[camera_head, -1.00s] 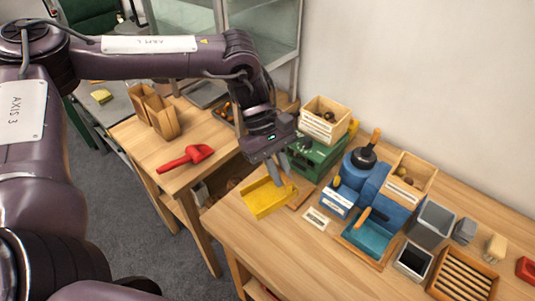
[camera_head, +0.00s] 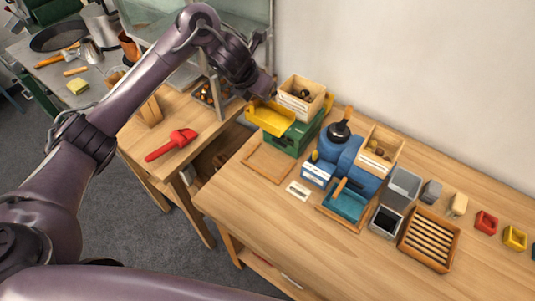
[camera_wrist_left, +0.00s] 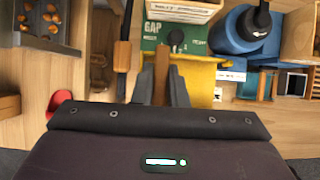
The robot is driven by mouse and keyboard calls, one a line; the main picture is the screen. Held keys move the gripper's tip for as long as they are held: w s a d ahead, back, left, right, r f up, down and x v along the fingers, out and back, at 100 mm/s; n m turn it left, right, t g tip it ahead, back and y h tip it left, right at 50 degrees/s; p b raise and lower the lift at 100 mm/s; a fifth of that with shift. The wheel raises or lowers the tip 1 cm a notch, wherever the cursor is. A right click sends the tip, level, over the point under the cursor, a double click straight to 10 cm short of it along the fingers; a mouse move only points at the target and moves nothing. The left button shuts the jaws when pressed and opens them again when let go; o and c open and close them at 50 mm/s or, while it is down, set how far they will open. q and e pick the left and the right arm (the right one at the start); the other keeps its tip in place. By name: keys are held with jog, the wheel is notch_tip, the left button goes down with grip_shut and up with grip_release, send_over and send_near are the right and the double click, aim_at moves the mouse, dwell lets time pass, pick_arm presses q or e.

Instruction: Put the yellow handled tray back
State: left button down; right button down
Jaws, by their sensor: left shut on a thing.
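The yellow handled tray (camera_head: 271,118) is up by the front of the green machine (camera_head: 293,141); whether they touch is hard to tell. My left gripper (camera_head: 263,95) is at the tray's far left end, its fingers mostly hidden there. In the left wrist view the fingers (camera_wrist_left: 161,90) close on the tray's brown handle (camera_wrist_left: 161,68), and the yellow tray (camera_wrist_left: 200,78) extends to the right. My right gripper is not in view.
A blue machine (camera_head: 338,160) with a teal handled tray (camera_head: 346,203) stands to the right. A wooden box (camera_head: 302,94) tops the green machine. A red scoop (camera_head: 172,144) lies on the left table. The right table's front is clear.

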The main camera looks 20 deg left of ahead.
aim_at(261, 115)
pick_arm(q)
notch_tip(261, 115, down, 7)
jog(key=b, duration=0.2)
jog(key=shift+s+d+f+b, duration=0.1)
jog(key=shift+s+b, duration=0.05)
jog(key=shift+b, duration=0.2)
jog(key=shift+f, duration=6.2)
jog(key=shift+f, duration=0.1)
jog(key=c, duration=1.5)
grip_release()
jog(key=shift+o, duration=0.2)
